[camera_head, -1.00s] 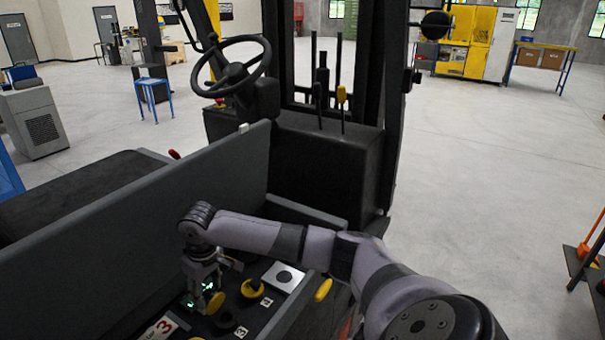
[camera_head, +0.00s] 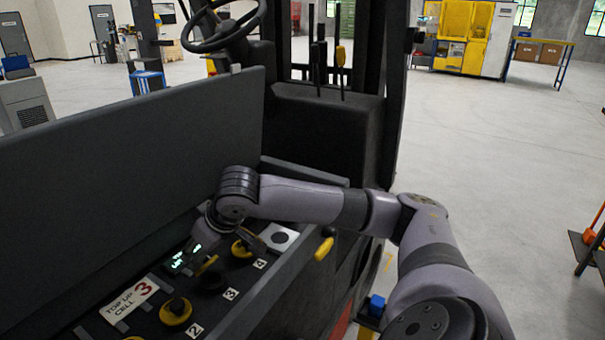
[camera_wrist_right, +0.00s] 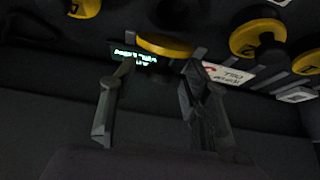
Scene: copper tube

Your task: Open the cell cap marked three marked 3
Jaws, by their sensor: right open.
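The label "3" (camera_head: 230,294) lies beside a dark round opening (camera_head: 211,281) in the battery top. A yellow cap (camera_head: 206,265) stands tilted up at the far side of that opening. My right gripper (camera_head: 203,246) is just behind this cap, partly hidden by its own wrist. In the right wrist view, my right gripper (camera_wrist_right: 158,70) has its fingers apart, and the yellow cap (camera_wrist_right: 165,46) shows edge-on near and between the fingertips. I cannot tell whether they touch it. My left gripper is not in view.
Other yellow caps sit by label 2 (camera_head: 176,312) and label 4 (camera_head: 242,249). A "TOP UP CELL 3" card (camera_head: 130,300) lies to the left. A small lit display (camera_head: 186,256) is beside the gripper. A tall dark panel (camera_head: 130,150) stands behind the cells.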

